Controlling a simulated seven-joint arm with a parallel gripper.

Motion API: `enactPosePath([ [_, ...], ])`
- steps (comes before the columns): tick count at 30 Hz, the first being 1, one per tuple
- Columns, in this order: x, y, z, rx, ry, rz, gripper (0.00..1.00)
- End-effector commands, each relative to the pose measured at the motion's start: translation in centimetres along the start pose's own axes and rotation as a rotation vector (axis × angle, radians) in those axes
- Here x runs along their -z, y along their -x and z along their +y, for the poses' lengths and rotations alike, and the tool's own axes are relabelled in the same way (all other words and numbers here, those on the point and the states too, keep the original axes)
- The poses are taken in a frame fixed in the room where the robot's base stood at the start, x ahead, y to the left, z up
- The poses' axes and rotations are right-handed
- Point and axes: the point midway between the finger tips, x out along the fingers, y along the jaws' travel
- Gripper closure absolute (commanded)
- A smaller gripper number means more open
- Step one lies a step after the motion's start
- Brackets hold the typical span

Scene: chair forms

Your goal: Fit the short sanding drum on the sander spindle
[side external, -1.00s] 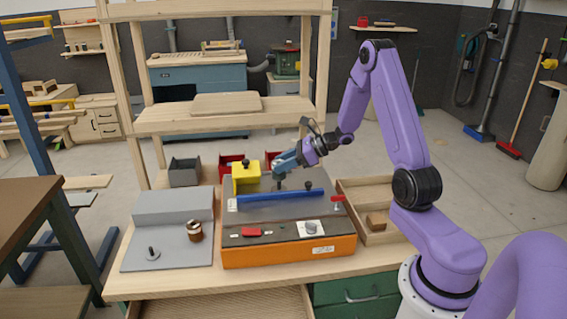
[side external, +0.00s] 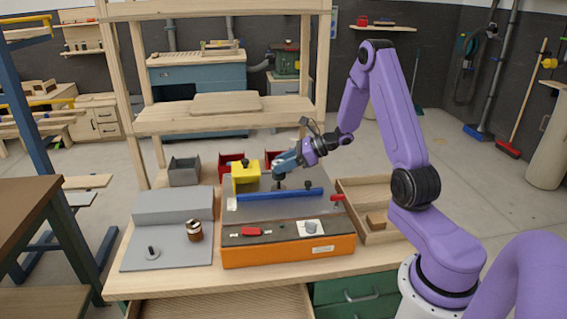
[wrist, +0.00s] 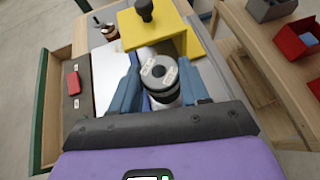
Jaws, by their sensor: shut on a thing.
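The sander (side external: 290,250) has an orange front, a dark top and a blue fence (side external: 280,195). My gripper (wrist: 160,90) has its blue fingers closed on either side of a short dark drum (wrist: 161,77), whose grey, labelled top shows a dark central hole. In the side view my gripper (side external: 281,174) is low over the sander top, behind the fence. The spindle is not clearly seen, and I cannot tell whether the drum is around it. A copper-coloured drum (side external: 194,231) stands on the grey holder (side external: 175,255), beside a bare dark peg (side external: 152,252).
A yellow block with a black knob (side external: 246,178) stands on the sander just left of my gripper; it is close ahead in the wrist view (wrist: 150,28). A wooden tray (side external: 370,238) with a small block lies to the right. Grey and red bins stand behind.

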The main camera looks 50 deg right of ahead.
Motion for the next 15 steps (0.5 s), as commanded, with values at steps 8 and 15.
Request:
enactPosePath([
  [8,0.13,-0.07,-0.01,0.000,0.000,0.000,0.86],
  [15,0.51,-0.28,-0.02,0.000,-0.001,0.000,0.86],
])
